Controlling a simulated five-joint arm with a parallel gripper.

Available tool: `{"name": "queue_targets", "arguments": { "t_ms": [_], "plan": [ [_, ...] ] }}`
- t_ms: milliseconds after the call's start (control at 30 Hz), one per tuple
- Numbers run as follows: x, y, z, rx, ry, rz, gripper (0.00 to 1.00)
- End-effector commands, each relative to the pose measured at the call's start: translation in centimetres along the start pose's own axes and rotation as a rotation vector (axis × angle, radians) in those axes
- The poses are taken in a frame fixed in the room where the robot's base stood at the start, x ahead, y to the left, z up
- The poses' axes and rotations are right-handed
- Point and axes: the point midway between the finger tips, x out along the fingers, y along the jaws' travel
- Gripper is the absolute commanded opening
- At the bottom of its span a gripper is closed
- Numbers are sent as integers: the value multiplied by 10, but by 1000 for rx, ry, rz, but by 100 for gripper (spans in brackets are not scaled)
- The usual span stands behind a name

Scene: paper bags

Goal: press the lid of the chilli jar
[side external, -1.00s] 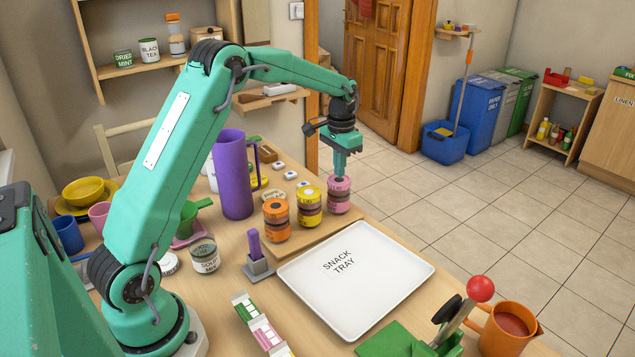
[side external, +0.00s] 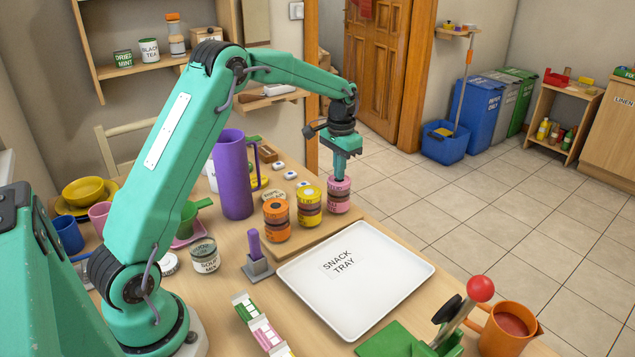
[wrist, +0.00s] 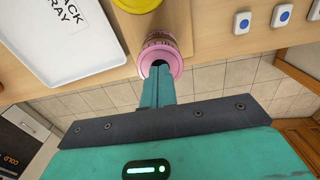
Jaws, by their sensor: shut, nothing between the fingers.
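A jar with a pink lid (side external: 338,199) stands at the right end of a row of three similar banded jars; I cannot read which one is chilli. My gripper (side external: 340,181) is shut and empty, pointing straight down onto the pink lid. In the wrist view the closed fingertips (wrist: 160,69) meet the middle of the pink lid (wrist: 147,60) and hide part of it. They look to be touching it. The yellow-lidded jar (side external: 310,208) stands just left of it, and the orange-lidded jar (side external: 277,221) is further left.
The jars stand on a wooden board near the table's far edge. A white snack tray (side external: 400,280) lies in front. A tall purple jug (side external: 233,172) stands to the left. Small white pieces with blue dots (side external: 290,175) lie behind the jars. The floor lies beyond the table edge.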

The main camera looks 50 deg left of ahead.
Motion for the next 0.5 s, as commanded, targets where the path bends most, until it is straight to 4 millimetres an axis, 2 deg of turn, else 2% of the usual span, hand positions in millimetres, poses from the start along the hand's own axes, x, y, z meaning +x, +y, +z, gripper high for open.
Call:
{"name": "queue_targets", "arguments": {
  "t_ms": [500],
  "plan": [
    [8,0,0,0,0,0,0]
  ]
}}
